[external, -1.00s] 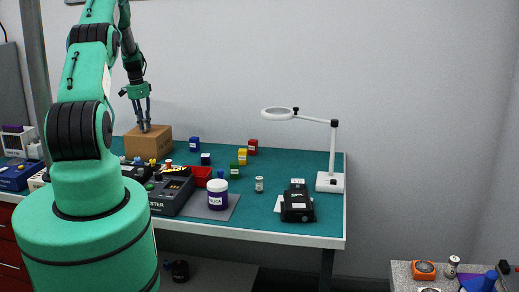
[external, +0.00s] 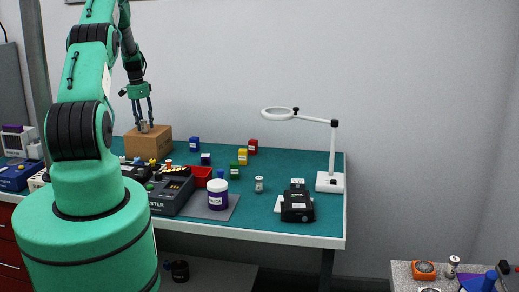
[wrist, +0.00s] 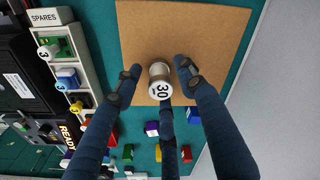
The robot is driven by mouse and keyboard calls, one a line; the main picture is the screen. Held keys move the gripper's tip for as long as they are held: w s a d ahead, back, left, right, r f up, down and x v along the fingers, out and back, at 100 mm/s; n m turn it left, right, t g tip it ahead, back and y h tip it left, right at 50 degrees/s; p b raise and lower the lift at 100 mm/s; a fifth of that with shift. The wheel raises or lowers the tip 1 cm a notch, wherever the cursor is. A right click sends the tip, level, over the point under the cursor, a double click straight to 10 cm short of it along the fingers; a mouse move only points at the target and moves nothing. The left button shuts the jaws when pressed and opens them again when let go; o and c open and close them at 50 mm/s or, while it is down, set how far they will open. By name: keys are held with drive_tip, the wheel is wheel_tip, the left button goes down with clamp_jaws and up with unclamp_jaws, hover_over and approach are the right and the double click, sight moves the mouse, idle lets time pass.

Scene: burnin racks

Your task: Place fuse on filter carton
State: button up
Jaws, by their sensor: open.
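The fuse (wrist: 160,90), a small cylinder with a white end marked 30, stands on the brown filter carton (wrist: 215,25) near one edge of its top. In the external view the fuse (external: 145,127) is a small pale shape on the carton (external: 148,143), partly hidden by the fingers. My gripper (wrist: 159,70) is open, with its dark fingers spread around the fuse. Gaps show between the fuse and the two upper fingertips; whether the lower finger touches it I cannot tell. In the external view my gripper (external: 144,121) is just over the carton's top.
Small coloured boxes, such as the blue one (external: 195,143) and the yellow one (external: 242,157), stand right of the carton. A magnifier lamp (external: 330,181) stands at the right end.

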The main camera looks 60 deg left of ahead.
wheel_tip(320, 180, up, 12)
drive_tip(key=shift+s+a+b, duration=0.2)
drive_tip(key=shift+s+b, duration=0.25)
idle(0.7)
idle(0.4)
